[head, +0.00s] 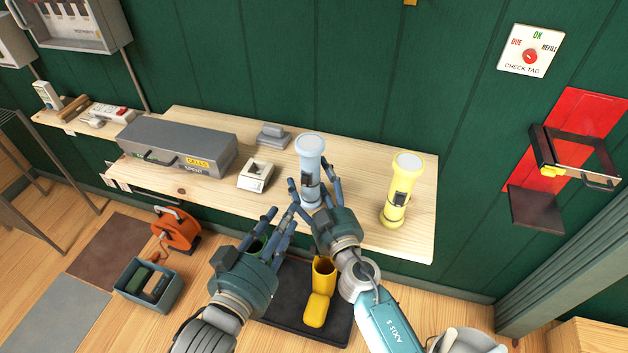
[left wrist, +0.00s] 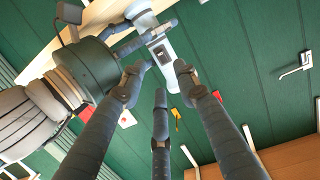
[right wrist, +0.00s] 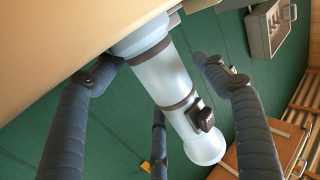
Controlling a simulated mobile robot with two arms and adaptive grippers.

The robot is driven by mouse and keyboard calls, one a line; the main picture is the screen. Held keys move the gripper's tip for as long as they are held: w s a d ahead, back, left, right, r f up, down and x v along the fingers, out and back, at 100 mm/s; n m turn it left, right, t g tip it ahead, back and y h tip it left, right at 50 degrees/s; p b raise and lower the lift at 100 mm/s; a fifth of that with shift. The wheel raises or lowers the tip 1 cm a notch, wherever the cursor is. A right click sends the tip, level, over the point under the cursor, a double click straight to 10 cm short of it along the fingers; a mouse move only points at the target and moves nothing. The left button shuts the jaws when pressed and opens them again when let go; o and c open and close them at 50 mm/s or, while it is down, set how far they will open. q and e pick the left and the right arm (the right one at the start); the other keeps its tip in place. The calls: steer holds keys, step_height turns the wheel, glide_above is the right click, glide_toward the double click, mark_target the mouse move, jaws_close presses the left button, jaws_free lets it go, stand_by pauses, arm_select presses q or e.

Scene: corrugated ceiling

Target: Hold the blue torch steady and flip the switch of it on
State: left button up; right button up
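The blue torch (head: 309,147) stands upright on the wooden shelf in the head view. My right gripper (head: 315,190) is at its lower body, with fingers on either side. In the right wrist view the torch (right wrist: 163,78) lies between spread fingers, with a gap at the right finger. Its dark switch (right wrist: 203,118) sticks out from the body; whether it is on is unclear. My left gripper (head: 281,214) is open and empty, left of my right gripper at the shelf's front edge. In the left wrist view the torch (left wrist: 161,52) is beyond its fingertips.
A yellow torch (head: 400,190) stands to the right on the shelf (head: 350,225). A grey case (head: 180,145), a small white device (head: 256,175) and a grey block (head: 272,135) are to the left. The green wall (head: 330,60) is close behind.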

steer(key=c, duration=1.2)
arm_select(q)
steer(key=shift+m, duration=0.4)
jaws_close()
steer(key=s+a+m, duration=0.1)
steer(key=m, duration=1)
steer(key=s+m, duration=0.1)
steer(key=m, duration=1.1)
steer(key=s+a+m, duration=0.1)
steer(key=s+m, duration=0.1)
steer(key=m, duration=1)
steer(key=shift+s+a+r, duration=0.1)
steer(key=shift+a+r, duration=0.2)
steer(key=shift+r, duration=0.05)
